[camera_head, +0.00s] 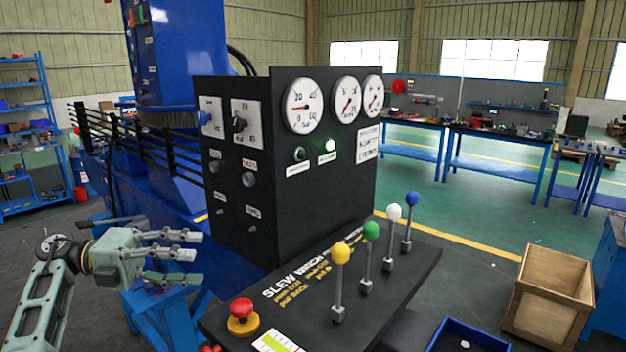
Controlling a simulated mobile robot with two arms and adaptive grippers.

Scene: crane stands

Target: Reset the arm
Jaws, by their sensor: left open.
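My left gripper (188,257) is at the lower left, its grey-green fingers spread and pointing right. It is open and nothing shows between the fingers. It is apart from the black control console (300,235), to the left of the panel's side face. My right gripper is not in view.
The console's sloped top carries levers with yellow (340,252), green (371,230), white (394,212) and blue (412,198) knobs, and a red mushroom button (241,309). A blue stand (170,318) is below my gripper. A wooden crate (545,300) stands right. Open green floor lies behind.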

